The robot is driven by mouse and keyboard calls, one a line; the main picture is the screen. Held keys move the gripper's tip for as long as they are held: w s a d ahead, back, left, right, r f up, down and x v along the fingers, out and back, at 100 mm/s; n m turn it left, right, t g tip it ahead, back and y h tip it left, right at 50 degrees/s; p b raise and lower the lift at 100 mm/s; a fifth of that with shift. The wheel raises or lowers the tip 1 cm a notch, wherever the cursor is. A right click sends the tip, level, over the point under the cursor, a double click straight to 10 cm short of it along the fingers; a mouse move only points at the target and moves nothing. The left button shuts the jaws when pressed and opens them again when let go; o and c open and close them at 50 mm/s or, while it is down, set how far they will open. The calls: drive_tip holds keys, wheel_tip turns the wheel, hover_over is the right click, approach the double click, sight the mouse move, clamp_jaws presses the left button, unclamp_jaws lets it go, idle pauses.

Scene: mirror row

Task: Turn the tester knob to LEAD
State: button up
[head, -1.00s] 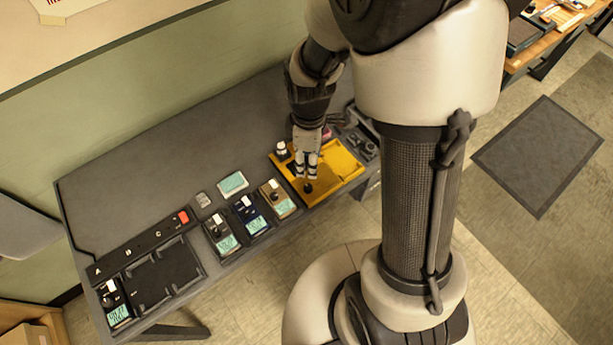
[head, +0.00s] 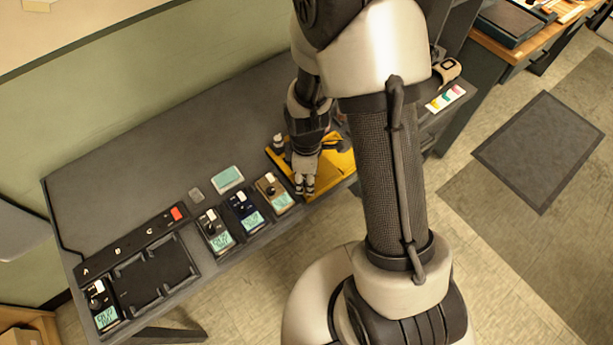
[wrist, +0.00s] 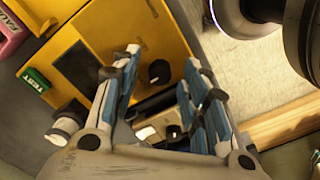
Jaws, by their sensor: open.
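The yellow tester (head: 342,162) lies near the table's front edge, partly covered by my gripper in the head view. In the wrist view the yellow tester (wrist: 178,22) shows a dark panel, a green TEST label (wrist: 37,84) and a round black knob (wrist: 159,73). My gripper (head: 305,188) points down over the tester's front left part. In the wrist view my gripper (wrist: 162,62) is open, with the knob seen between its two fingers. I see no clear contact with the knob. The knob's pointer setting and any LEAD mark cannot be read.
Several small meters stand left of the tester, the closest a tan one (head: 272,193). A white-capped item (wrist: 65,124) stands close beside my gripper. A pink FAULT tag (wrist: 12,32) lies beyond the tester. The table's back left is clear.

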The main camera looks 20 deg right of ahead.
drive_tip(key=shift+c, duration=0.3)
clamp_jaws()
drive_tip(key=shift+m, duration=0.4)
drive_tip(key=m, duration=0.3)
drive_tip(key=shift+m, duration=0.4)
drive_tip(key=m, duration=0.4)
drive_tip(key=shift+p, duration=0.4)
drive_tip(key=m, duration=0.9)
drive_tip(key=shift+p, duration=0.3)
drive_tip(key=shift+m, duration=0.3)
